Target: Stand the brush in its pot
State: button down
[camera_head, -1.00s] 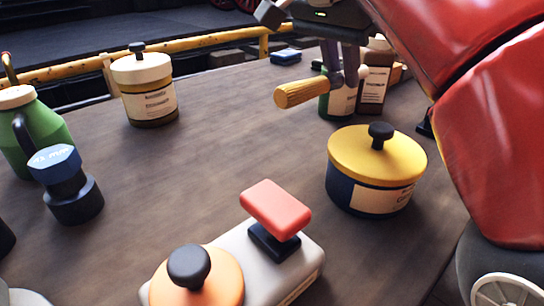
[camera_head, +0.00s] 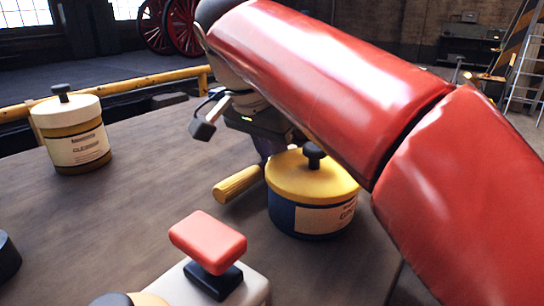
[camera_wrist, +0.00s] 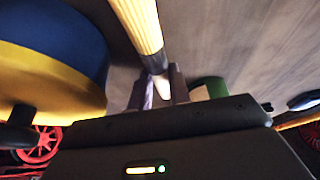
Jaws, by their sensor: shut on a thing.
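My gripper (camera_head: 266,148) is shut on the brush, whose yellow ribbed handle (camera_head: 238,184) sticks out to the lower left in the head view. In the wrist view the handle (camera_wrist: 141,25) runs up from between the gripper's fingers (camera_wrist: 160,90). The brush's bristle end is hidden. The handle shows just left of a blue pot with a yellow lid (camera_head: 312,200); I cannot tell whether they touch. That pot is large at the left of the wrist view (camera_wrist: 60,48). I cannot make out an open brush pot.
A white-lidded jar (camera_head: 72,135) stands at the far left of the table (camera_head: 150,190). A red-topped block (camera_head: 208,243) on a pale base is in front. A green object (camera_wrist: 208,88) lies beyond my fingers in the wrist view. The table's left middle is clear.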

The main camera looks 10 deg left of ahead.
aim_at(259, 164)
jog(key=shift+f, duration=0.15)
jog(key=shift+f+b, duration=0.3)
jog(key=c, duration=1.3)
grip_release()
jog(key=shift+r, duration=0.1)
jog(key=p+v, duration=0.2)
jog(key=v, duration=0.6)
jog(key=shift+s+a, duration=0.15)
jog(key=shift+a, duration=0.05)
